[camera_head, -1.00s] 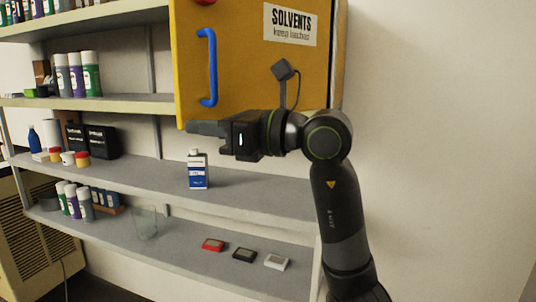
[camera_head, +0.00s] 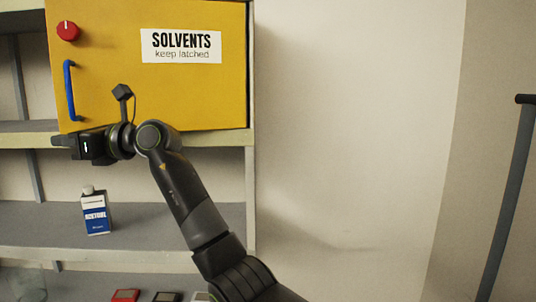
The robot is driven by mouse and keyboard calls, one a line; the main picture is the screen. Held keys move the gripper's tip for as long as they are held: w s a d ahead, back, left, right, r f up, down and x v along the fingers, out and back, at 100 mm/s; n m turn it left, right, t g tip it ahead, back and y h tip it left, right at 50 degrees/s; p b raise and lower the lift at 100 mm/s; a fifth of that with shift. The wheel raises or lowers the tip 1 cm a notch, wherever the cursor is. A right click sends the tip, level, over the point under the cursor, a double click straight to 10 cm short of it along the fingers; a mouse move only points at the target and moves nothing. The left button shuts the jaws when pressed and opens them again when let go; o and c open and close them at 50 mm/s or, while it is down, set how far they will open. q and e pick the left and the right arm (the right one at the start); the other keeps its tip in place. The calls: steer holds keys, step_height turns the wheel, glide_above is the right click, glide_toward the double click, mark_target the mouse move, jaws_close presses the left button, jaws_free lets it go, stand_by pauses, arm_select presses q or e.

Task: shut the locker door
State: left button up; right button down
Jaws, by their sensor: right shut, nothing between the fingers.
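The yellow locker door (camera_head: 190,95) fills the upper left of the head view, with a "SOLVENTS keep latched" label (camera_head: 181,46), a red knob (camera_head: 68,31) and a blue vertical handle (camera_head: 69,91). The door looks flush with the locker front; whether it is latched I cannot tell. My right gripper (camera_head: 62,141) is shut and empty, just below the door's lower left corner and the handle. Whether it touches the door is unclear. My left gripper is not in view.
Grey shelves (camera_head: 150,225) lie below the locker, with a white-and-blue can (camera_head: 95,211) standing on one. Red (camera_head: 125,295) and dark (camera_head: 167,297) small boxes lie on the lower shelf. Bare wall (camera_head: 350,130) is to the right, then a dark pole (camera_head: 508,195).

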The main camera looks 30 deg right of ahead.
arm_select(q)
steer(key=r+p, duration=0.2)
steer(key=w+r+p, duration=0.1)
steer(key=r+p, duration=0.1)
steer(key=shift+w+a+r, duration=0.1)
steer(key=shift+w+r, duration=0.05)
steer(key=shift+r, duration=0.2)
arm_select(e)
steer(key=w+d+m+t+h, duration=0.1)
steer(key=w+m+t+h, duration=0.2)
steer(key=w, duration=0.6)
steer(key=shift+w+d, duration=0.3)
steer(key=shift+w, duration=0.1)
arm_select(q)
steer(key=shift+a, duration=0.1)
arm_select(e)
steer(key=shift+d, duration=0.1)
